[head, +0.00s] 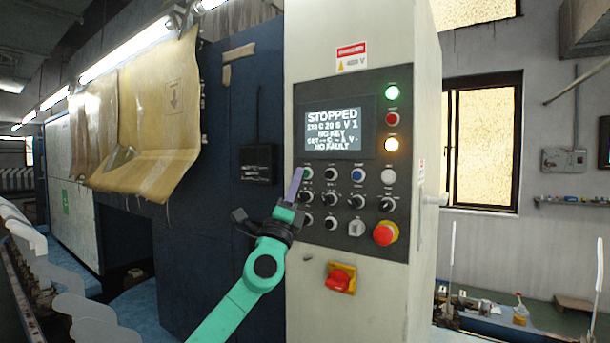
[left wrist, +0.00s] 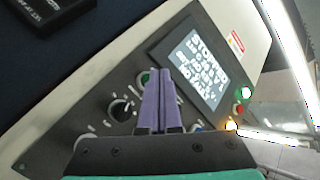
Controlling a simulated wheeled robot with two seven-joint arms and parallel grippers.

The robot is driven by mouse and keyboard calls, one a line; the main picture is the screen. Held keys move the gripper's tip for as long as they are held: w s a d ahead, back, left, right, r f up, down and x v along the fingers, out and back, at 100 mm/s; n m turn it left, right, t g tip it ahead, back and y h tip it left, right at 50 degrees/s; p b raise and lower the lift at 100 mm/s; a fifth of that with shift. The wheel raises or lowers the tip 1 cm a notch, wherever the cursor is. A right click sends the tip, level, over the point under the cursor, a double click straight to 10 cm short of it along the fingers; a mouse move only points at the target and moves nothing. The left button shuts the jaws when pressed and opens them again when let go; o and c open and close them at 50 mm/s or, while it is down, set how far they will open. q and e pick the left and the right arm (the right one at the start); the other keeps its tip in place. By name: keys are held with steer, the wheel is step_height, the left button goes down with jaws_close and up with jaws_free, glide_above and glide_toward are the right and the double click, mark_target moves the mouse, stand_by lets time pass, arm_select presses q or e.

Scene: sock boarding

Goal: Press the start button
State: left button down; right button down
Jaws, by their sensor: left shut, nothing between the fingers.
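The control panel (head: 340,92) is dark, on a pale cabinet, and its screen (head: 336,128) reads "STOPPED" and "NO FAULT". A green button (head: 308,173) sits at the left end of the top button row below the screen. My left gripper (head: 298,170) is shut and empty, its purple fingertips just beside that button. In the left wrist view the fingers (left wrist: 159,75) point at the panel and partly cover the green button (left wrist: 146,77). I cannot tell whether they touch it. My right gripper is in neither view.
Other buttons and black knobs (head: 386,205) lie close around the fingertips. A red emergency stop (head: 385,233) is at the lower right, with a red and yellow switch (head: 340,278) below. A black box (head: 258,164) is mounted on the dark blue wall to the left.

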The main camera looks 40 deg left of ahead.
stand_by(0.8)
arm_select(q)
steer(key=shift+w+b, duration=0.35)
steer(key=shift+w, duration=0.1)
steer(key=shift+w+a+b, duration=0.1)
steer(key=shift+w+b, duration=0.3)
steer(key=shift+b, duration=0.1)
stand_by(0.4)
steer(key=shift+s, duration=0.85)
